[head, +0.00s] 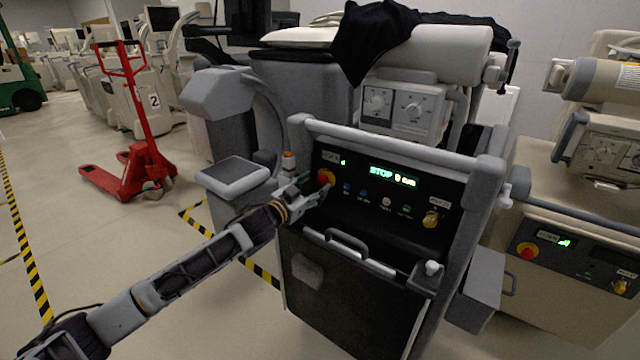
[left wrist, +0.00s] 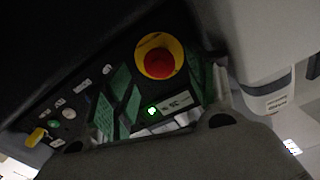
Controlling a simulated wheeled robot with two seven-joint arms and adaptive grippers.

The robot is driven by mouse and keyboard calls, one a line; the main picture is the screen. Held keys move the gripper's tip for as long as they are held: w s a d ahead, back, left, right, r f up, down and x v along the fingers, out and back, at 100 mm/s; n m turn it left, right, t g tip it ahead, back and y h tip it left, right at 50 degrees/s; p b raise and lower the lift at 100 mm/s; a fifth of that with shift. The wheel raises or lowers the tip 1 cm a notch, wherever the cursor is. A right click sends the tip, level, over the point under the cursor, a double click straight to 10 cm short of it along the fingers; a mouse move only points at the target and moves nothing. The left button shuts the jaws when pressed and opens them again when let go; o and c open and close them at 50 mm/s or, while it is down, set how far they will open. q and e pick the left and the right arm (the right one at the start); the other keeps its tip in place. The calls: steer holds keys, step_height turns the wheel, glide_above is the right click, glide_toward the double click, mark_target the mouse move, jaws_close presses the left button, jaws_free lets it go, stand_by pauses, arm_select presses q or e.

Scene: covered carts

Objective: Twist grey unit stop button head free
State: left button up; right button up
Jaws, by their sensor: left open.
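The grey unit's black control panel (head: 385,205) carries the stop button, a red head (head: 325,177) on a yellow ring, at its upper left. In the left wrist view the red head (left wrist: 159,63) and the yellow ring (left wrist: 149,41) show nearly face on. My left gripper (head: 317,189) is open, just in front of the button and partly over it. In the left wrist view its green-padded fingers (left wrist: 160,85) lie to either side of the button; I cannot tell whether they touch it. The panel display (head: 392,175) reads STOP. My right gripper is not in view.
A grey push bar (head: 395,148) runs above the panel and a handle (head: 350,253) sits below it. A yellow selector (head: 430,219) is at the panel's right. A second unit with its own red button (head: 527,251) stands right. A red pallet jack (head: 130,175) stands left.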

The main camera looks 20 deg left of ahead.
mark_target(320, 182)
arm_select(q)
steer(key=shift+x, duration=0.85)
steer(key=shift+w+d, duration=0.25)
steer(key=shift+w, duration=0.6)
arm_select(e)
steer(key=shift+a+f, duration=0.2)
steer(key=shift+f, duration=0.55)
arm_select(q)
steer(key=shift+d, duration=0.1)
steer(key=c, duration=1)
steer(key=shift+c, duration=0.3)
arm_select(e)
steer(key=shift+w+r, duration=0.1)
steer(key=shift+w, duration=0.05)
